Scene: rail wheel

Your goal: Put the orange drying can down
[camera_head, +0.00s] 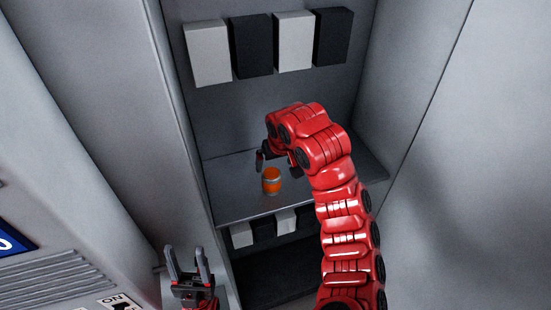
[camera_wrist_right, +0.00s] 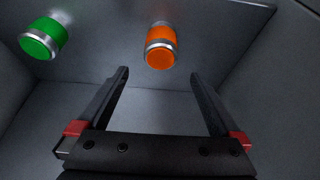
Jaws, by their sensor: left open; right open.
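The orange drying can (camera_head: 272,182) stands upright on the grey shelf (camera_head: 238,207) inside the cabinet, near its front edge. In the right wrist view the orange can (camera_wrist_right: 160,47), with a silver band, appears just beyond and between the fingertips. My right gripper (camera_head: 276,161) is open and empty just behind and above the can in the head view; its spread fingers also show in the right wrist view (camera_wrist_right: 160,74). My left gripper (camera_head: 187,262) is open and empty, low at the left outside the shelf.
A green can (camera_wrist_right: 44,38) shows in the right wrist view, left of the orange one. White and black boxes (camera_head: 250,46) line the back wall above, and more boxes (camera_head: 263,228) sit below the shelf. Cabinet walls (camera_head: 400,90) bound both sides.

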